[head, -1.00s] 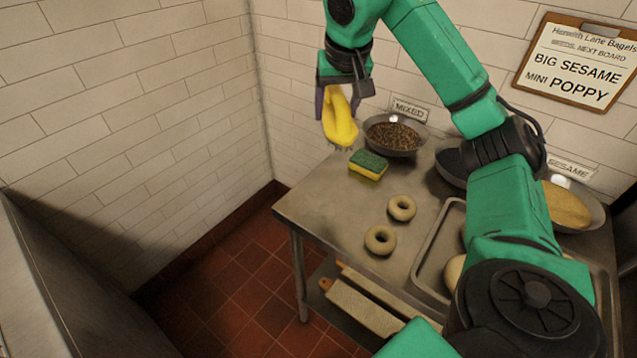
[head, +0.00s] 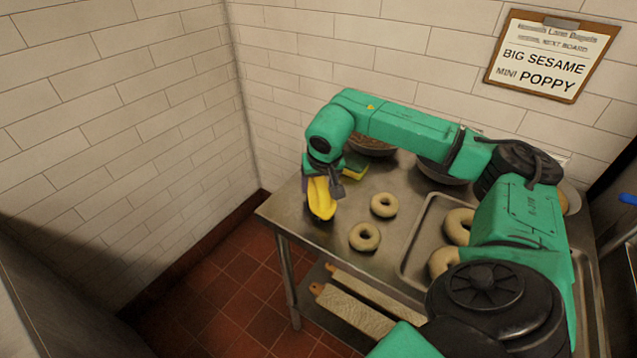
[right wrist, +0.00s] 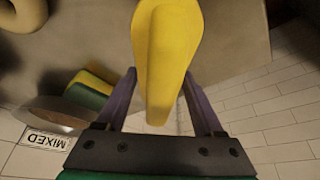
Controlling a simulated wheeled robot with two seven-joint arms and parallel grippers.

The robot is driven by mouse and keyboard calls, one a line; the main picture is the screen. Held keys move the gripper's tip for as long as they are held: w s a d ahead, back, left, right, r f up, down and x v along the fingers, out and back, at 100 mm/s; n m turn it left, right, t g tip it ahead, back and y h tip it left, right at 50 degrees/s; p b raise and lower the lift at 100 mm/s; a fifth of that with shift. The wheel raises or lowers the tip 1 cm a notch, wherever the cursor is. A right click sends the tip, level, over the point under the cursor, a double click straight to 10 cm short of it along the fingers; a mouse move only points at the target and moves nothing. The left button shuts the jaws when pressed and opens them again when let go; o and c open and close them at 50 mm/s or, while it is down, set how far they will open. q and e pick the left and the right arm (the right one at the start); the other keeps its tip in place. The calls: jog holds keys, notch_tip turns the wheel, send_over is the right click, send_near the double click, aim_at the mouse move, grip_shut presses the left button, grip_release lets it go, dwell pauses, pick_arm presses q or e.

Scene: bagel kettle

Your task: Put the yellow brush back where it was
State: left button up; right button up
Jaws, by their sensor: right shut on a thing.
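The yellow brush (head: 321,197) is in my right gripper (head: 318,183), above or at the left end of the steel table. In the right wrist view the yellow body of the brush (right wrist: 167,55) stands between the two purple fingers of the gripper (right wrist: 165,100). Its bristles are not clear, and I cannot tell whether it touches the table top. The green-and-yellow sponge (head: 356,170) lies just behind and right of the gripper, partly hidden by it. It also shows in the right wrist view (right wrist: 90,90). My left gripper is not in view.
Two small bagels (head: 365,237) lie on the steel table (head: 330,235), right of the brush. A tray (head: 418,240) with larger bagels is further right, partly behind my arm. Seed bowls (head: 370,147) stand along the back wall. The table's left edge is close to the brush.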

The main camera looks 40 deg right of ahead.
jog(key=o, duration=1.3)
jog(key=shift+r, duration=0.1)
jog(key=v, duration=1.2)
jog(key=shift+a, duration=0.1)
